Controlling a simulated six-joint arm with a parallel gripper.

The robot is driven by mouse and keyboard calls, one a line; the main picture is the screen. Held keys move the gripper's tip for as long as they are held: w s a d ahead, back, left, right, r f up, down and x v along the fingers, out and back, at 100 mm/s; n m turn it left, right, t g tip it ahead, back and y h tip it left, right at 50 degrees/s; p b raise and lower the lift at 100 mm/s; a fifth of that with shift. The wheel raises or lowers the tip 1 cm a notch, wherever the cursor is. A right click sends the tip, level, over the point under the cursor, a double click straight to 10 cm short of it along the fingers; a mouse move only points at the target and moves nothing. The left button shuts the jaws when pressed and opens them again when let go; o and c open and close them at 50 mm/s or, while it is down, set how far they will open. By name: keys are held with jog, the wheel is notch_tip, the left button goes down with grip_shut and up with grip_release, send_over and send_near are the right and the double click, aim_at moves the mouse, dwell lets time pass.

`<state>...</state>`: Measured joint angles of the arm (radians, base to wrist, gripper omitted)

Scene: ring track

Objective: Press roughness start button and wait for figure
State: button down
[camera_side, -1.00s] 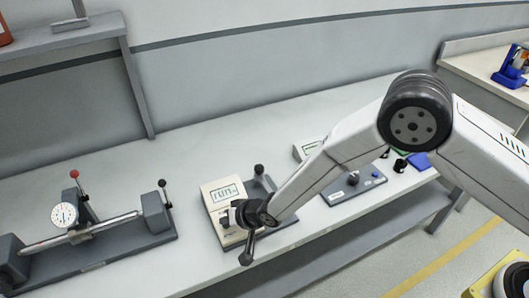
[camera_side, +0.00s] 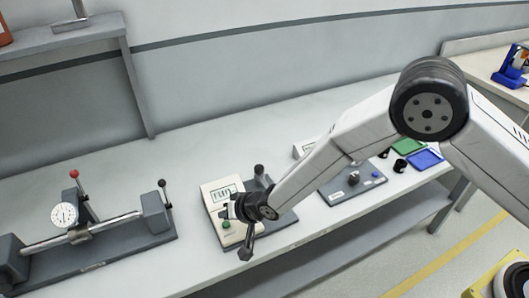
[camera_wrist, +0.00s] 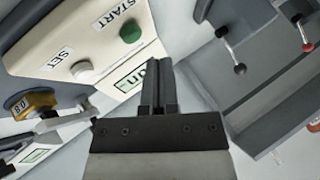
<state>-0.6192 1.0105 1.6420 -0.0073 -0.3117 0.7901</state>
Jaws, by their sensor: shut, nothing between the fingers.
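The roughness tester (camera_side: 212,189) is a cream box on a dark base, in the middle of the side view. Its display (camera_side: 223,193) reads "run". Its green start button (camera_side: 226,224) shows near the front of the box. In the wrist view the green button (camera_wrist: 131,33), labelled START, is uncovered at upper left of my fingers, with a white SET button (camera_wrist: 82,72) beside it. My gripper (camera_side: 245,253) is by the front of the tester. In the wrist view my gripper (camera_wrist: 158,66) is shut and empty, its tips apart from the green button in the picture. The display is partly hidden there.
A shaft fixture with a dial gauge (camera_side: 64,215) stands at left. Another device on a dark base (camera_side: 352,186) stands right of the tester. Green (camera_side: 409,146) and blue (camera_side: 426,158) trays lie at the right end of the bench.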

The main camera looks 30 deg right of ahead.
aim_at(229, 225)
jog(key=shift+r, duration=2)
jog(key=s+d+r+g+h, duration=0.1)
jog(key=s+d+r, duration=0.15)
jog(key=d, duration=0.45)
jog(key=s+d+r+h, duration=0.1)
jog(key=d+r, duration=0.2)
jog(key=d, duration=0.4)
jog(key=s+d+r+g+h, duration=0.1)
jog(key=s+d+r+h, duration=0.1)
jog(key=d, duration=0.5)
jog(key=s+d+r+n+g+h, duration=0.1)
jog(key=s+d+r+g, duration=0.1)
jog(key=s+d, duration=1.1)
jog(key=shift+s+d+r+n+g, duration=0.35)
jog(key=shift+s+n+g, duration=0.05)
jog(key=shift+s, duration=0.6)
